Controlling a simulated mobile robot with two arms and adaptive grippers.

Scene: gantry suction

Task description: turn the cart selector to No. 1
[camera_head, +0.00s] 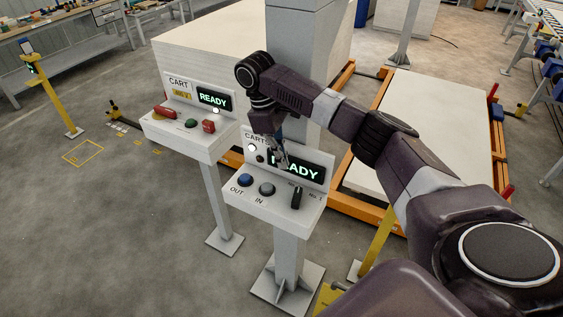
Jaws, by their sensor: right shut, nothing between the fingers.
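The cart selector (296,198) is a small black knob at the right end of the nearer white control box (266,209). Its handle looks roughly upright in the picture. A small "No. 1" label is printed to its right. A blue button (245,180) marked OUT and a grey button (267,189) marked IN sit to its left. My right gripper (283,164) is shut and empty, pointing down in front of the box's READY display (301,172). It is above and left of the knob, apparently apart from it. It hides part of the display. My left gripper is out of view.
A second control box (185,134) with red and green controls stands to the left. A grey column (300,60) rises behind the nearer box. White slabs (421,135) on orange frames lie behind and to the right. The floor at left is mostly open.

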